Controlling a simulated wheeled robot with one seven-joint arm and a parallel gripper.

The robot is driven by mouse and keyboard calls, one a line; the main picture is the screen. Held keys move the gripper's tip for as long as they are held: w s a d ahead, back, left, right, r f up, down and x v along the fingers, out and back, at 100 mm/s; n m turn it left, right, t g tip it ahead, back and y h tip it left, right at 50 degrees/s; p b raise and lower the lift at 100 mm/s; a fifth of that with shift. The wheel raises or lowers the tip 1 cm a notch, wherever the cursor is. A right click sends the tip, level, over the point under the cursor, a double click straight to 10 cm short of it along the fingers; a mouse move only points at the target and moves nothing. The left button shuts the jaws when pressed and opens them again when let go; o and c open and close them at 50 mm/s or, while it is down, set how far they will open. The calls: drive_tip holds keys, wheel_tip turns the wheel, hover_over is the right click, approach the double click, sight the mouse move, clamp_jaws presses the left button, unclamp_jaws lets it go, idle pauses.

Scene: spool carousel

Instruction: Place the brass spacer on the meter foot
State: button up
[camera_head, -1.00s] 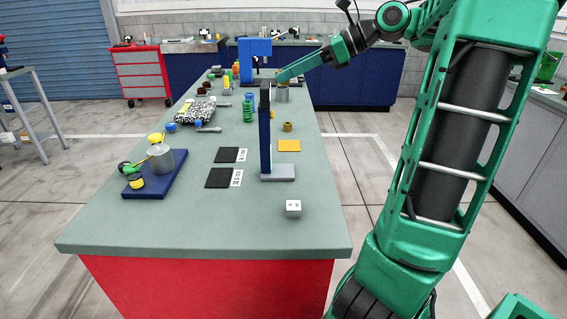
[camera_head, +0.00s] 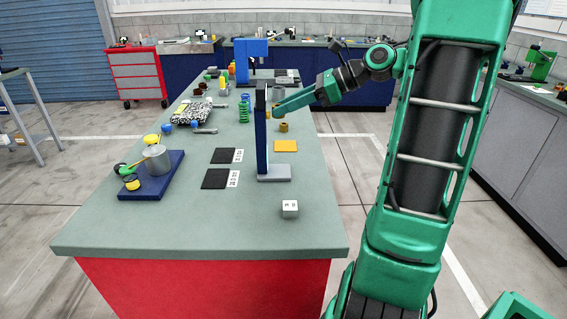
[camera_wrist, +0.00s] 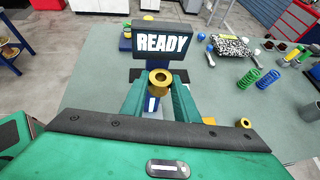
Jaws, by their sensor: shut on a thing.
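My gripper (camera_wrist: 160,88) is shut on a brass spacer (camera_wrist: 160,78), a short ring with its hole facing the wrist camera. In the head view my gripper (camera_head: 275,110) is just right of the upper part of the meter post (camera_head: 262,140); the held spacer is not clearly visible there. The meter's pale grey foot (camera_head: 274,180) lies on the bench at the post's base, its top bare. In the wrist view the meter's READY display (camera_wrist: 162,43) stands beyond the held spacer. The gripper hides most of the meter's lower part there.
Another brass ring (camera_head: 283,127) stands on the bench beside a yellow square (camera_head: 286,146). A small white cube (camera_head: 290,208) is in front of the foot. Two black pads (camera_head: 216,179) lie left. The front bench is clear.

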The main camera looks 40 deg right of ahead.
sight(285, 171)
wheel_tip(285, 171, down, 18)
drive_tip(key=shift+r, duration=0.25)
idle(0.4)
drive_tip(key=o, duration=1.2)
drive_tip(key=shift+f, duration=0.1)
drive_tip(key=shift+c, duration=0.2)
